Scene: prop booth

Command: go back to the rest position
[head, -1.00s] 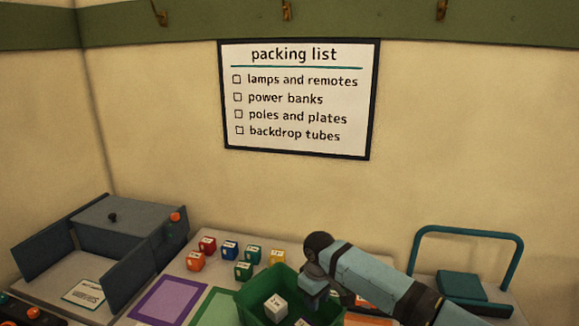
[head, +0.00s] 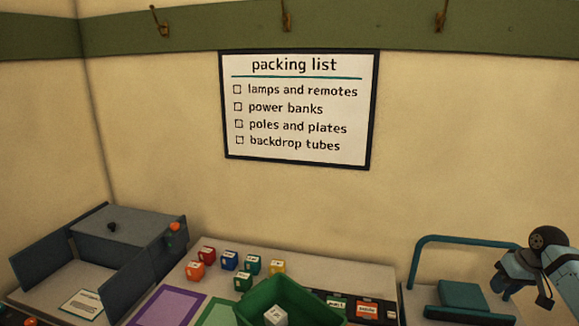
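My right gripper (head: 522,292) hangs at the far right, in front of the teal-railed cart. Its two fingers look apart, with nothing seen between them. It is well clear of the green bin (head: 262,298) at the bottom middle. A white cube (head: 275,316) lies in the bin. My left gripper is out of view.
Several coloured cubes (head: 229,260) stand on the grey table behind purple (head: 170,306) and green mats. The teal-railed cart (head: 462,293) is at right. Small labelled blocks (head: 368,310) lie right of the bin.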

